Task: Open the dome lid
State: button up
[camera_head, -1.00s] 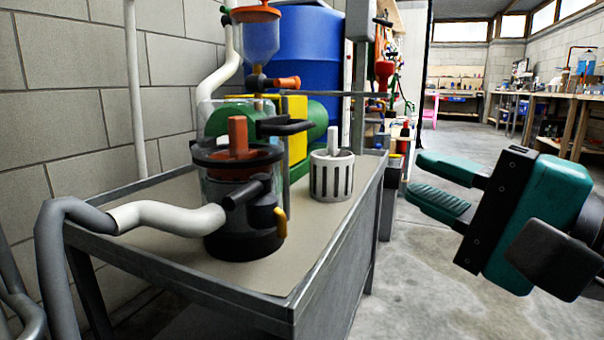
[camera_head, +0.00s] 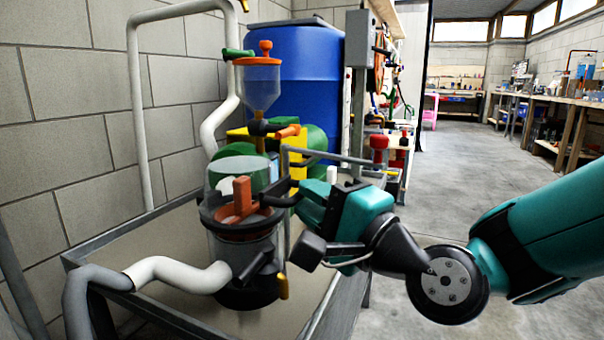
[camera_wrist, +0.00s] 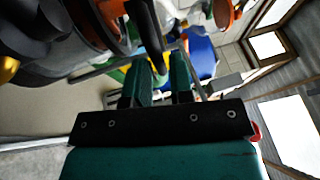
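The dome lid (camera_head: 222,168) is clear, with a black rim and a black handle (camera_head: 281,199) on its right side. It sits down over the filter housing (camera_head: 240,262), and an orange part (camera_head: 238,202) shows through it. My gripper (camera_head: 302,196) is at the handle, to the right of the lid. In the wrist view my two teal fingers (camera_wrist: 160,78) stand apart, and the end of the black handle (camera_wrist: 147,35) reaches the gap between them. Whether a finger touches it I cannot tell.
The housing stands on a metal-edged table (camera_head: 115,243). A grey-white hose (camera_head: 180,274) leaves its left side. A clear funnel (camera_head: 262,84), a green-yellow machine (camera_head: 312,142) and a blue barrel (camera_head: 300,75) are behind. My arm mostly hides the white basket. The floor at right is clear.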

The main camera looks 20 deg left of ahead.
jog(key=shift+x, duration=1.2)
grip_shut()
jog(key=shift+r+p, duration=0.1)
jog(key=shift+p, duration=0.3)
